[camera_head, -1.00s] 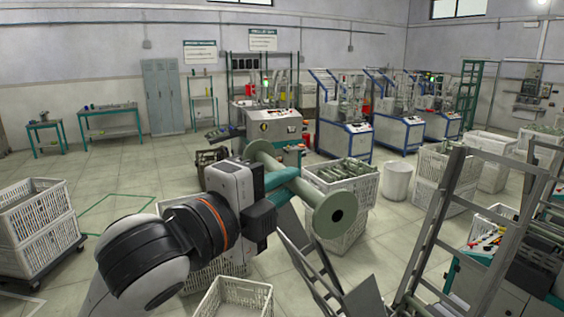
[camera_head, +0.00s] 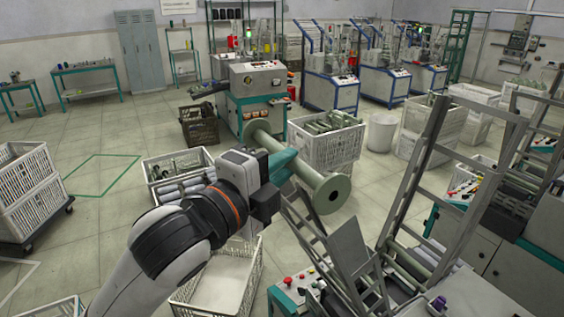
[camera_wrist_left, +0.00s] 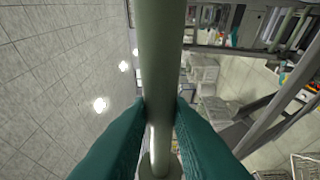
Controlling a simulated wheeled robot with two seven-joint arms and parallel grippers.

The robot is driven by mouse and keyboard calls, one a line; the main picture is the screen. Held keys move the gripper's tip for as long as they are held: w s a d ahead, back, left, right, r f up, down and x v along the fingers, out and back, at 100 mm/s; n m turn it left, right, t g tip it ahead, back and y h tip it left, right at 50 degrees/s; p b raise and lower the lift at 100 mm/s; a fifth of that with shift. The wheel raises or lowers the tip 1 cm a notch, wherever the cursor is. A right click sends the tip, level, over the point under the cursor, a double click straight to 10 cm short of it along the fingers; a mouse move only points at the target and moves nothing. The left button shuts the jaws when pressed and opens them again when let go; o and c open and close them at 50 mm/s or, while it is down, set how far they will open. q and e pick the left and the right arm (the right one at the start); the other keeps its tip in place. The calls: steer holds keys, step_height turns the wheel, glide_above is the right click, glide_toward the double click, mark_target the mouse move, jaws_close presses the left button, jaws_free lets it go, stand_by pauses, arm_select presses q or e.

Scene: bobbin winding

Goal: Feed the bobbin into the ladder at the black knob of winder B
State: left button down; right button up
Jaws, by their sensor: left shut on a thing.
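A grey-green bobbin (camera_head: 310,175) with a round flange at each end is held in the air, tilted down to the right. My left gripper (camera_head: 282,167) is shut on its shaft. In the left wrist view the bobbin shaft (camera_wrist_left: 160,60) runs between the teal fingers of the gripper (camera_wrist_left: 160,112). A grey metal ladder (camera_head: 312,236) slants up just below and right of the bobbin, apart from it as far as I can tell. A taller ladder frame (camera_head: 428,165) stands to its right. A small dark knob (camera_head: 440,302) shows at the lower right; which winder it belongs to is unclear. My right gripper is not seen.
Red buttons (camera_head: 288,281) sit on a panel under the slanted ladder. An empty white crate (camera_head: 207,290) stands below my left arm. A crate of bobbins (camera_head: 326,148) and a grey bin (camera_head: 381,133) stand behind. Open floor lies at the left.

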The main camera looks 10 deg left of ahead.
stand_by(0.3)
arm_select(q)
step_height(320, 180, down, 6)
steer(key=w+d+b, duration=0.1)
steer(key=d+b, duration=0.1)
steer(key=b, duration=0.1)
steer(key=shift+w+r, duration=0.25)
stand_by(0.4)
step_height(320, 180, down, 6)
steer(key=w+d+b, duration=0.1)
steer(key=d+b, duration=0.1)
steer(key=b, duration=0.1)
steer(key=shift+w+r+b, duration=0.2)
steer(key=shift+r+b, duration=0.05)
steer(key=shift+b, duration=0.05)
stand_by(0.5)
steer(key=shift+f, duration=0.1)
steer(key=shift+w+d+f+b, duration=0.3)
steer(key=shift+f+b, duration=0.2)
steer(key=shift+f, duration=0.35)
steer(key=shift+w+d+f+b, duration=0.15)
steer(key=shift+d+f+b, duration=0.3)
steer(key=shift+f, duration=0.45)
steer(key=shift+w+d+f+b, duration=0.25)
steer(key=shift+f+b, duration=0.35)
steer(key=shift+f, duration=0.25)
steer(key=shift+f, duration=0.1)
